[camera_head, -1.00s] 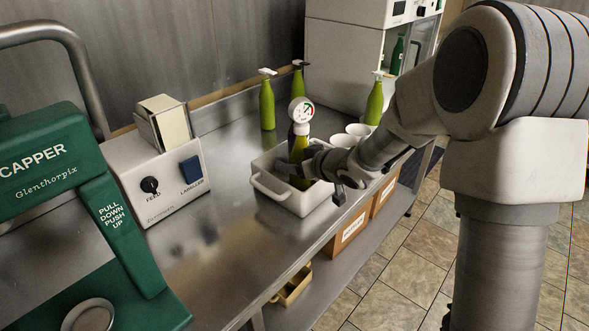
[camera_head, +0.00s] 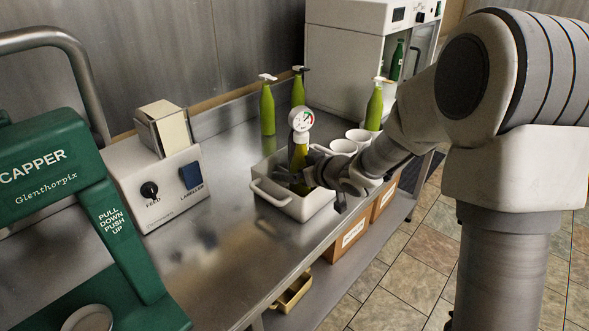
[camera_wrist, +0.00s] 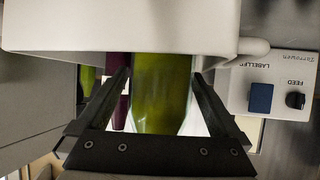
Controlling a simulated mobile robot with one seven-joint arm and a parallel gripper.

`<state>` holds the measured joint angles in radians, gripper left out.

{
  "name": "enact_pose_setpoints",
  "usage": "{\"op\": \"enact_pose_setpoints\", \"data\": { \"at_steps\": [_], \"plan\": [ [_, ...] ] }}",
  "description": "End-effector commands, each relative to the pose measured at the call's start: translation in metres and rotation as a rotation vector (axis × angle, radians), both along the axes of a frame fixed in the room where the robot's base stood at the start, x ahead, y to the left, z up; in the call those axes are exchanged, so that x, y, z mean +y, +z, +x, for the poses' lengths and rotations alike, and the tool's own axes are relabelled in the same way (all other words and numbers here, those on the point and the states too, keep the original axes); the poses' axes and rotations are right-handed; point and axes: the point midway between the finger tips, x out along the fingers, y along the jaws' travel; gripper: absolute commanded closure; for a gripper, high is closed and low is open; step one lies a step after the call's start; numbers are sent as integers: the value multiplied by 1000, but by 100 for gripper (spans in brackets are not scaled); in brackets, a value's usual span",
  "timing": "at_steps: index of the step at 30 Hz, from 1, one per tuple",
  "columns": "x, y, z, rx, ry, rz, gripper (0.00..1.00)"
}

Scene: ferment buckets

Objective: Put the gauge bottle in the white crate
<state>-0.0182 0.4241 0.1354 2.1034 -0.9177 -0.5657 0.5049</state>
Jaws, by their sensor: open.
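The gauge bottle (camera_head: 299,155), green with a round white dial on top, stands inside the white crate (camera_head: 266,195) on the steel bench. It looks upright; its base is hidden by the crate wall and my gripper. My gripper (camera_head: 308,177) reaches into the crate from the right, with its jaws open around the bottle. In the wrist view, the green bottle (camera_wrist: 162,95) lies between the two open black fingers (camera_wrist: 160,78), and the pale crate wall (camera_wrist: 120,28) crosses the top. A dark purple shape beside the bottle there is unclear.
Two green bottles (camera_head: 267,108) stand behind the crate, and another (camera_head: 374,105) stands at the right by white cups (camera_head: 343,147). A labeller (camera_head: 160,180) and a green capper (camera_head: 50,190) are at left. Bare bench lies before the crate.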

Motion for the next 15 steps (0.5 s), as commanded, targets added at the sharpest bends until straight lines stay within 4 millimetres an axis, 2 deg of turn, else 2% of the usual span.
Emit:
{"op": "enact_pose_setpoints", "data": {
  "at_steps": [9, 15],
  "plan": [
    [-38, 35, -44, -1, -4, -2, 0],
    [-56, 50, -68, -1, -3, -1, 0]
  ]
}}
